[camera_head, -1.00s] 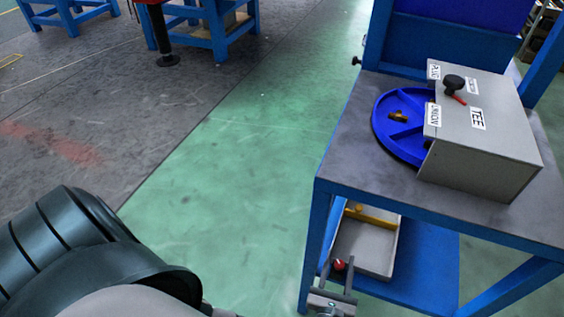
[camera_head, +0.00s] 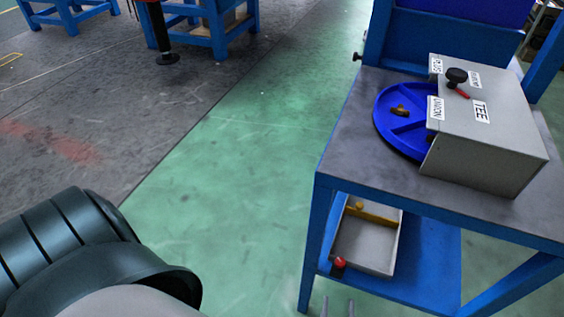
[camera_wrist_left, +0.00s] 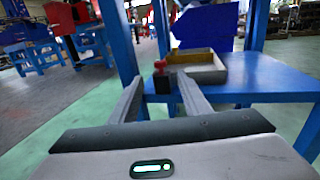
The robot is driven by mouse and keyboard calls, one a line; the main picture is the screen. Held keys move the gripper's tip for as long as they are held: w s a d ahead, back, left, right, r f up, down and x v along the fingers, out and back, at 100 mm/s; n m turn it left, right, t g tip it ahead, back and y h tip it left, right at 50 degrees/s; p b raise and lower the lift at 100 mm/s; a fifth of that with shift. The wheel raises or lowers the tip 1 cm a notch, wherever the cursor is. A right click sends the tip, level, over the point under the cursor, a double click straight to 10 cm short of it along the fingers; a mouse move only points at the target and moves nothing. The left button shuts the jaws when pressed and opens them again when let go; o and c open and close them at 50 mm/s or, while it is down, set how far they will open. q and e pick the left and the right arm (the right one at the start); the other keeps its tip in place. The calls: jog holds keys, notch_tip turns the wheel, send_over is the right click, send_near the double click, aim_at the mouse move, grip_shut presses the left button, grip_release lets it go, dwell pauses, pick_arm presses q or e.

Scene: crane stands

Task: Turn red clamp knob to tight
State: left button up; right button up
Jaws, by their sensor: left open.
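The red clamp knob (camera_head: 339,263) is a small round knob at the front left edge of the stand's lower blue shelf. In the left wrist view the red knob (camera_wrist_left: 160,65) sits above a small dark block (camera_wrist_left: 162,85). My left gripper (camera_head: 337,305) shows only its fingertips at the bottom edge of the head view, below the knob in the picture. In the left wrist view its two fingers (camera_wrist_left: 160,88) are apart, with the knob and block seen between them. The fingers appear empty; contact with the knob is not visible. My right gripper is not in view.
A grey tray (camera_head: 362,263) with a yellow bar lies beside the knob. The stand's top (camera_head: 345,150) carries a blue divided wheel (camera_head: 400,143) and a grey box (camera_head: 490,135) with a black knob and red pointer. A blue leg (camera_wrist_left: 128,50) stands left. Green floor is clear.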

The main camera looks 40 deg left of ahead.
pick_arm(q)
jog(key=s+a+f+n+g+h+p, duration=0.3)
jog(key=s+a+f+n+g+h, duration=0.1)
jog(key=f+n, duration=0.5)
jog(key=s+a+f+n+g+h+p, duration=0.3)
jog(key=s+a+f+n+g, duration=0.3)
jog(key=f+n, duration=0.4)
jog(key=shift+s+g+h+p, duration=0.45)
jog(key=shift+g+p, duration=0.25)
jog(key=shift+g, duration=0.3)
jog(key=shift+w+d, duration=0.1)
